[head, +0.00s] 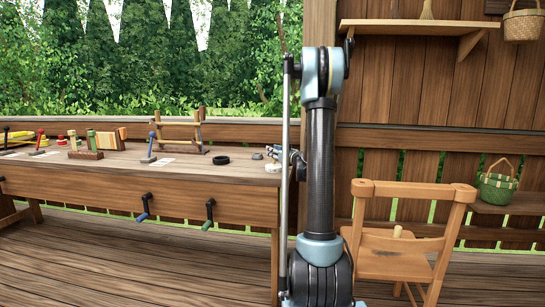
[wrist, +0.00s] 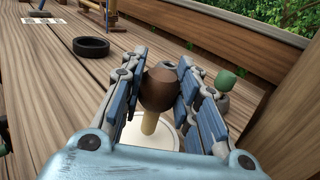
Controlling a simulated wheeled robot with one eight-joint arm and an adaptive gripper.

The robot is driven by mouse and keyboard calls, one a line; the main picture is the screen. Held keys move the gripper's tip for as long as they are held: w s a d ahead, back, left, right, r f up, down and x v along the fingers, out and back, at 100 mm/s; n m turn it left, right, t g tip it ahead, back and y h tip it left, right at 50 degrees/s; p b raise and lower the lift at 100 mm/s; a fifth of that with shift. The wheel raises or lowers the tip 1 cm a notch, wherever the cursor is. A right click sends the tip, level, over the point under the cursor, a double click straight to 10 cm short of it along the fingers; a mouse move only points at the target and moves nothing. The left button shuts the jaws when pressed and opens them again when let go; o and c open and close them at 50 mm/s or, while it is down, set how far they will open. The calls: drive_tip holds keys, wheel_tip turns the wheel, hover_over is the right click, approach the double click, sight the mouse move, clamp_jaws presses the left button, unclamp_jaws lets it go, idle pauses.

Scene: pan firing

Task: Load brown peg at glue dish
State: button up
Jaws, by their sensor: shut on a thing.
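The brown peg has a dark brown rounded head (wrist: 159,88) and a pale shaft pointing down. My gripper (wrist: 160,90) is shut on the head, with a finger on each side. Below it in the wrist view is a round whitish dish (wrist: 166,141), taken to be the glue dish. The shaft's lower end overlaps the dish; I cannot tell whether it touches. In the head view my gripper (head: 287,157) is at the bench's right end, partly hidden by my arm.
A green-headed peg (wrist: 225,80) stands close to the right finger. A black ring (head: 221,160) lies on the workbench (head: 120,176), left of my gripper. Wooden racks (head: 178,133) and tools stand farther left. A wooden chair (head: 400,255) stands to the right.

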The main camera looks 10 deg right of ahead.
drive_tip(key=shift+r, duration=2.95)
